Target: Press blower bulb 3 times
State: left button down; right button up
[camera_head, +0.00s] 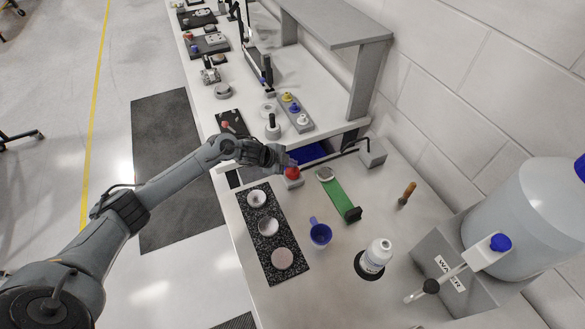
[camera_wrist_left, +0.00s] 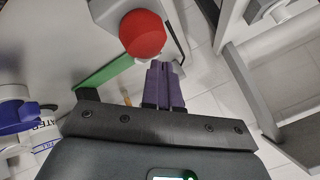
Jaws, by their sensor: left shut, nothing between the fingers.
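The red blower bulb (camera_head: 292,173) sits on a small light base on the bench, beside the green strip. In the left wrist view the bulb (camera_wrist_left: 142,33) is close beyond the fingertips, slightly left of them. My left gripper (camera_head: 288,161) is shut and empty, with its fingers right by the bulb on its far side. In the left wrist view its purple fingers (camera_wrist_left: 162,68) are together. I cannot tell whether they touch the bulb. My right gripper is not in view.
A green strip fixture (camera_head: 338,197), a blue cup (camera_head: 320,233), a white bottle (camera_head: 375,257) and a black speckled tray (camera_head: 255,236) stand nearby. A large water jug (camera_head: 520,215) is at the right. A grey shelf post (camera_head: 364,80) rises behind.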

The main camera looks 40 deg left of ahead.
aim_at(290, 170)
pick_arm(q)
jog(key=shift+f, duration=0.45)
dwell(0.3)
jog(key=shift+f+b, duration=0.4)
jog(key=shift+b, duration=0.1)
jog(key=shift+r, duration=0.1)
dwell(0.5)
jog(key=shift+r+p, duration=1.05)
jog(key=shift+p, duration=0.1)
jog(key=shift+r, duration=0.1)
jog(key=shift+r, duration=0.1)
jog(key=shift+r+p, duration=0.45)
jog(key=shift+p, duration=0.1)
notch_tip(290, 170, up, 4)
jog(key=p, duration=0.3)
jog(key=shift+p, duration=0.4)
